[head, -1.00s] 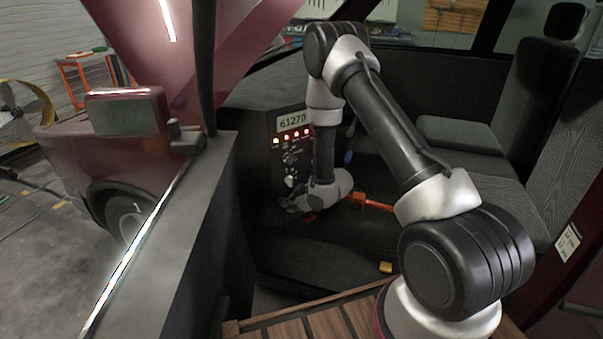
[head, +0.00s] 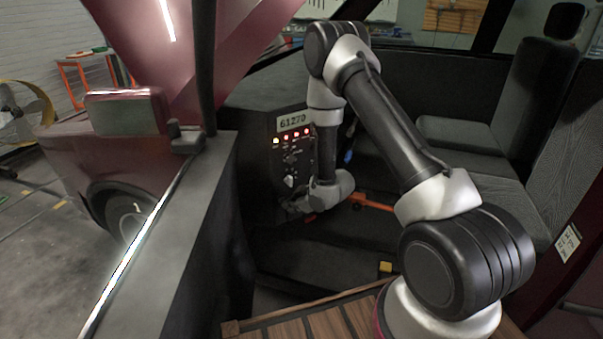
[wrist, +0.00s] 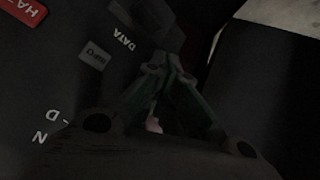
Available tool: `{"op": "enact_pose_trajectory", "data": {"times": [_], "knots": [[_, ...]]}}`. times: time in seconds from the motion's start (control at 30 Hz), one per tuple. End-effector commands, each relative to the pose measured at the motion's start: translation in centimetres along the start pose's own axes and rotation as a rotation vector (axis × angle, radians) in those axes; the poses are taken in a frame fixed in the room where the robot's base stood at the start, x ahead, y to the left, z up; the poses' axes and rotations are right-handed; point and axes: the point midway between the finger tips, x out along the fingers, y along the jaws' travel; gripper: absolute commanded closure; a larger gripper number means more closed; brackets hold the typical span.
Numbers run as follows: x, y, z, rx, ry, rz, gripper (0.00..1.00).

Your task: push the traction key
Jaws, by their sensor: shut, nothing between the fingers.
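The dark control panel (head: 290,162) stands left of my arm in the head view, with a row of lit keys under a display reading 61270. In the dim wrist view, a small grey key (wrist: 95,55) with a faint mark sits on the panel, near the word DATA. I cannot tell whether it is the traction key; no traction label is readable. A red key (wrist: 24,10), partly cut off, reads HA. My gripper (wrist: 158,70) is shut and empty, its fingertips to the right of the grey key. I cannot tell whether it touches the panel. It is small and dark in the head view (head: 290,207).
The dark door edge (head: 165,235) runs along the left of the cab. Seats (head: 480,185) stand at the right. An orange bar (head: 372,202) lies just right of my gripper. A yellow block (head: 386,267) is on the floor ahead of the wooden slats (head: 300,322).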

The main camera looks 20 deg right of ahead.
Motion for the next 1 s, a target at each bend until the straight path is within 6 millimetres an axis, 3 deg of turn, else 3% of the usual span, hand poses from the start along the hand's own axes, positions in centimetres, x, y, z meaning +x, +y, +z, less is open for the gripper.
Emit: {"op": "enact_pose_trajectory", "data": {"times": [0.23, 0.73, 1.0], "knots": [[-0.3, -0.3, 0.3, 0.002, -0.002, -0.001, 1.0], [-3.9, -2.9, 2.9, 0.002, -0.002, -0.001, 1.0], [-4.2, -3.0, 3.0, 0.0, -0.001, 0.0, 1.0]]}}
